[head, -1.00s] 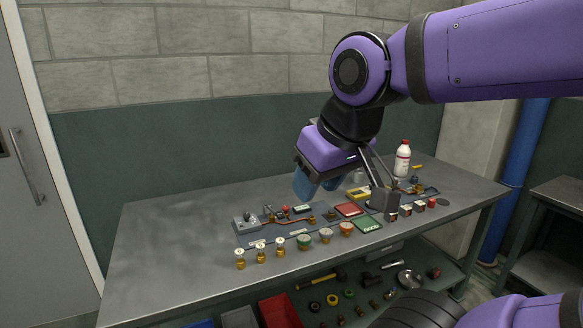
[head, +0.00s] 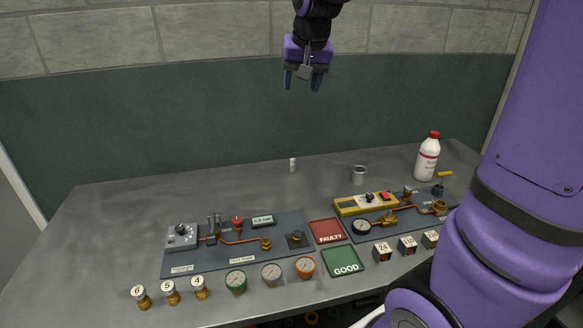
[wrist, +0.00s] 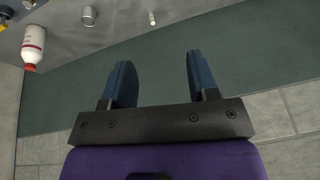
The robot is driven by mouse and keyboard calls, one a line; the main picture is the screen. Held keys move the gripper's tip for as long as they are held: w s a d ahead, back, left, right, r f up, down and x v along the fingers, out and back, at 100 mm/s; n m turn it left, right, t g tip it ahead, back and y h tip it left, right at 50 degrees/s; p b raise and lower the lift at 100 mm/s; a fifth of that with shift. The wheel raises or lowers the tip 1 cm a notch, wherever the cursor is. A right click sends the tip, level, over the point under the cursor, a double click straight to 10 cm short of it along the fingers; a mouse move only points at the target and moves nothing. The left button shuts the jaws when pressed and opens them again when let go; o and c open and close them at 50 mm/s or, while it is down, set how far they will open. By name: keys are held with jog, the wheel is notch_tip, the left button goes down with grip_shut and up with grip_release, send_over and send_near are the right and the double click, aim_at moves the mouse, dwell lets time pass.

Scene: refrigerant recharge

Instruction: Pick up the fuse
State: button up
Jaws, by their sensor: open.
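A small pale cylinder, which looks like the fuse (head: 293,165), stands upright alone near the back of the grey bench, left of a metal cup. It also shows small at the top of the wrist view (wrist: 152,18). My gripper (head: 301,84) is open and empty, high above the bench in front of the green wall band, with its fingers pointing down in the head view. In the wrist view its two blue fingers (wrist: 158,60) are spread with only wall between them, well apart from the cylinder.
The metal cup (head: 359,175) and a white red-capped bottle (head: 428,157) stand to the right. In front lie a test panel (head: 217,260), a red FAULTY mat (head: 326,231), a green GOOD mat (head: 343,262) and several gauges. The bench's back left is bare.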

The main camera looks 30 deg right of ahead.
jog(key=w+d+f+m, duration=0.1)
jog(key=w+d+f, duration=0.1)
jog(key=w, duration=0.3)
jog(key=w+d+f+m, duration=0.1)
jog(key=w+d+f, duration=0.15)
jog(key=w, duration=0.25)
jog(key=m+g+h, duration=0.2)
jog(key=m+h, duration=0.1)
jog(key=m, duration=0.1)
send_over(292, 159)
jog(key=s+a, duration=0.2)
notch_tip(292, 159, down, 29)
jog(key=x, duration=0.6)
jog(key=shift+w+a+f, duration=0.15)
jog(key=shift+w+a, duration=0.05)
jog(key=shift+w, duration=0.05)
jog(key=x, duration=0.4)
jog(key=shift+s+f, duration=0.25)
jog(key=shift+w+f, duration=0.15)
jog(key=shift+f, duration=0.25)
jog(key=shift+c, duration=0.4)
jog(key=c, duration=0.9)
